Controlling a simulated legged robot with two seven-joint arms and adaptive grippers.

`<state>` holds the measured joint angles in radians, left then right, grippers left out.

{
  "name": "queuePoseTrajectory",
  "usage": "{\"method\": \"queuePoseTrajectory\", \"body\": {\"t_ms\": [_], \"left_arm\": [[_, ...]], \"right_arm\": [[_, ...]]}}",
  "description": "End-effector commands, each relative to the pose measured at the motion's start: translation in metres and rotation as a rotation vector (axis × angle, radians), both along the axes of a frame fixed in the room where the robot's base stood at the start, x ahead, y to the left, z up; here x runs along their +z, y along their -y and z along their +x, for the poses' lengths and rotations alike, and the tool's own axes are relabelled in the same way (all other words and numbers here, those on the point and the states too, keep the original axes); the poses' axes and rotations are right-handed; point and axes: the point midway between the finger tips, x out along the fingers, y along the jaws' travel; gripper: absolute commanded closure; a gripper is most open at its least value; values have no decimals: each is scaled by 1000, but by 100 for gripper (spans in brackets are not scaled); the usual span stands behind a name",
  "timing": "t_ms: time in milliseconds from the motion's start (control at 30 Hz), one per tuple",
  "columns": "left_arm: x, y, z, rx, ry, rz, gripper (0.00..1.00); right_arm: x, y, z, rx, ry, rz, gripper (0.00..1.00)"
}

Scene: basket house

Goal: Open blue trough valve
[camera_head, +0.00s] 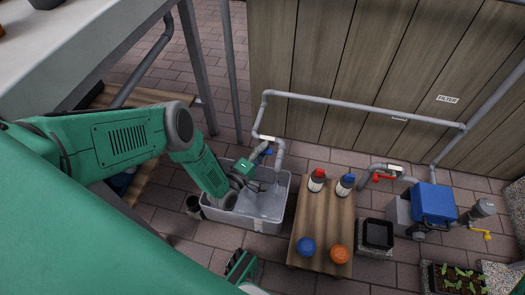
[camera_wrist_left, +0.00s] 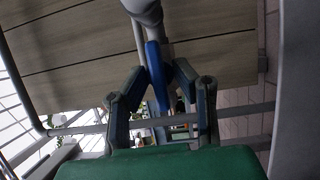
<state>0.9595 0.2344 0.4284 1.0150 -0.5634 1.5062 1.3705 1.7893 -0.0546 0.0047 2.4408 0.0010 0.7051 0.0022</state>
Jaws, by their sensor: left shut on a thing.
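The trough (camera_head: 270,208) is a grey tub on the paving below a grey pipe. The blue valve handle (camera_head: 266,152) sits on the pipe end above the trough. In the left wrist view it is a long blue lever (camera_wrist_left: 156,75) below a grey pipe fitting. My left gripper (camera_head: 262,158) reaches over the trough from the left. Its fingers (camera_wrist_left: 158,82) are closed in on both sides of the blue lever and hold it. The exact contact is small in the head view.
A wooden table (camera_head: 318,225) right of the trough holds two bottles, a blue ball (camera_head: 306,246) and an orange ball (camera_head: 340,254). A red-handled valve (camera_head: 383,177) and a blue-topped box (camera_head: 433,203) stand farther right. A wooden wall (camera_head: 345,75) with grey pipes is behind.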

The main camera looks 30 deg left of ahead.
Motion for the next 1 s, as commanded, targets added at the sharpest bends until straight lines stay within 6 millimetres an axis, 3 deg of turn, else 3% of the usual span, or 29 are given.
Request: {"method": "queuePoseTrajectory", "body": {"t_ms": [233,267,767,1000], "left_arm": [[-5,-1,-4,2,-14,2,100],[-5,-1,-4,2,-14,2,69],[-1,-1,-3,1,-5,1,69],[-3,-6,-37,2,-8,1,69]], "right_arm": [[0,0,0,0,0,0,60],[0,0,0,0,0,0,60],[0,0,-1,0,2,0,60],[1,0,-1,0,2,0,60]]}}
